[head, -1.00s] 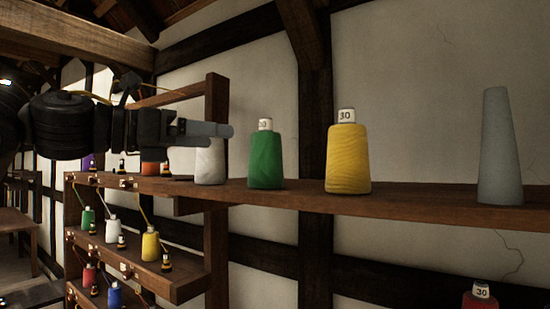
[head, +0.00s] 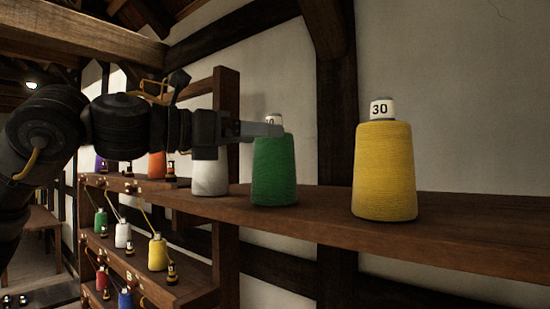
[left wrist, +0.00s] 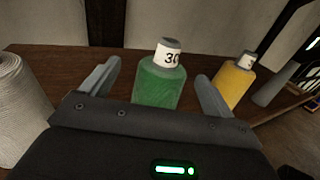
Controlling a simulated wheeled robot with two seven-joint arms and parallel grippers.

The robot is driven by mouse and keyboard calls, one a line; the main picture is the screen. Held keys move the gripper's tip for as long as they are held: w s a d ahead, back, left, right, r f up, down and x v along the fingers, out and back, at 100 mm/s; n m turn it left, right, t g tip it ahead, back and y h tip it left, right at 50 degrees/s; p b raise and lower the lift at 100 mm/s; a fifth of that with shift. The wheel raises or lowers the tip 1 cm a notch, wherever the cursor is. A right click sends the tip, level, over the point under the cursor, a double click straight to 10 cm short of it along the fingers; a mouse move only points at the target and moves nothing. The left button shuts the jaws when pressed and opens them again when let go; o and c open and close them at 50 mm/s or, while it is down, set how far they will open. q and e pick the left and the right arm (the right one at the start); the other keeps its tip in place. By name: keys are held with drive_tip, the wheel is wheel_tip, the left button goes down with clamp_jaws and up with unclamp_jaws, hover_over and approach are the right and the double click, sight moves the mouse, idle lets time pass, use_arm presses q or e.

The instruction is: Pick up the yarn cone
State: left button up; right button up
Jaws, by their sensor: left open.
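A green yarn cone (head: 273,172) with a white "30" label at its top stands upright on the wooden shelf (head: 330,218). My left gripper (head: 273,130) is open and empty at the height of its top, partly covering the label in the head view. In the left wrist view the green cone (left wrist: 160,86) shows between the two spread fingers; I cannot tell whether they touch it. A yellow cone (head: 385,172), also labelled 30, stands to its right. A white cone (head: 210,175) stands to its left, its top hidden behind my gripper. My right gripper is not in view.
A wooden rack (head: 205,287) with small coloured cones on tiers stands at the lower left. The wrist view shows a grey cone (left wrist: 273,91) beyond the yellow one. A dark timber post (head: 337,110) and pale wall are behind the shelf.

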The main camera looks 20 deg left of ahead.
sight(285, 138)
use_arm(q)
drive_tip(key=shift+w+d, duration=0.4)
drive_tip(key=shift+w, duration=0.15)
drive_tip(key=shift+w+d+r+p, duration=0.2)
drive_tip(key=shift+d+p, duration=0.3)
drive_tip(key=shift+p, duration=0.65)
drive_tip(key=x, duration=0.1)
drive_tip(key=p+x, duration=0.1)
drive_tip(key=x, duration=0.1)
drive_tip(key=shift+w+d+f+p, duration=0.1)
drive_tip(key=shift+d+f+p, duration=0.2)
drive_tip(key=shift+p, duration=0.1)
drive_tip(key=shift+w+d, duration=0.15)
drive_tip(key=shift+a, duration=0.25)
drive_tip(key=shift+c, duration=1)
drive_tip(key=shift+d, duration=0.1)
drive_tip(key=c, duration=1.3)
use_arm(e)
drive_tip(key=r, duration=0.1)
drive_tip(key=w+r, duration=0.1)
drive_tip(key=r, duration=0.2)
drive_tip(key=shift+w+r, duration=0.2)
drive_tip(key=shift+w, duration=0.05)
